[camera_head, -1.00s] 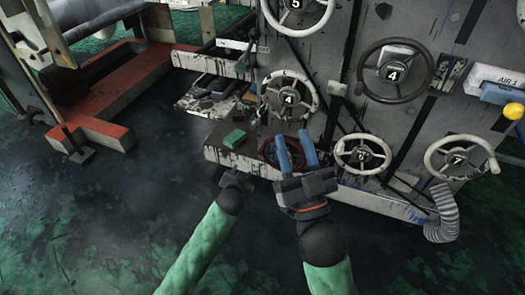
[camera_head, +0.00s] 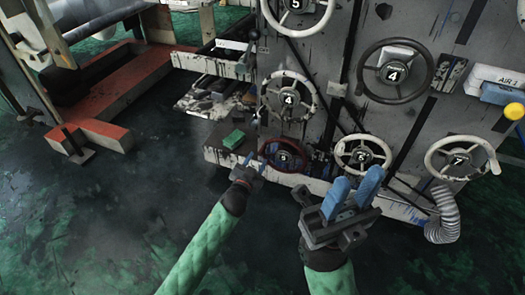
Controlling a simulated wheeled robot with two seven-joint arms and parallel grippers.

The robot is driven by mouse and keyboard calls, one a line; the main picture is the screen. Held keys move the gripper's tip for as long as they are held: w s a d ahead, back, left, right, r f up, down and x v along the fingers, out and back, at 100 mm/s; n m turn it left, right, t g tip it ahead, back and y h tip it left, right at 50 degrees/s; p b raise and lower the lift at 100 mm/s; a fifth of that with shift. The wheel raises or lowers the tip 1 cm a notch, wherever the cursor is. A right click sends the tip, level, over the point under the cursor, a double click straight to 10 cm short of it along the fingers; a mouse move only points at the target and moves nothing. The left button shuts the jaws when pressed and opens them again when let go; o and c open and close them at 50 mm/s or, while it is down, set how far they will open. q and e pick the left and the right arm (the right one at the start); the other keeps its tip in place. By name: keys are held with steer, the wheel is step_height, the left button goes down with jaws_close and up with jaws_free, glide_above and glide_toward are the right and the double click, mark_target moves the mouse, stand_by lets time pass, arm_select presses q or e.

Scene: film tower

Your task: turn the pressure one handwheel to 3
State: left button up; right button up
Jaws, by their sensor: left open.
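Several handwheels with number plates are on the grey machine panel. Which one is pressure one I cannot tell from the labels. A dark red handwheel (camera_head: 268,148) is low on the panel, its number too small to read surely. Pale wheels show 4 (camera_head: 289,73), 6 (camera_head: 342,160) and 7 (camera_head: 488,150); a dark wheel (camera_head: 395,100) shows 4. My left gripper (camera_head: 254,167) is open and empty, just below and left of the red wheel. My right gripper (camera_head: 356,188) has blue fingers spread apart, empty, below the wheel marked 6.
A red and white step frame (camera_head: 100,134) stands at left. Floor in front is clear.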

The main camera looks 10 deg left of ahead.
mark_target(262, 150)
arm_select(q)
steer(key=shift+b+x, duration=0.7)
steer(key=shift+x, duration=2.55)
jaws_close()
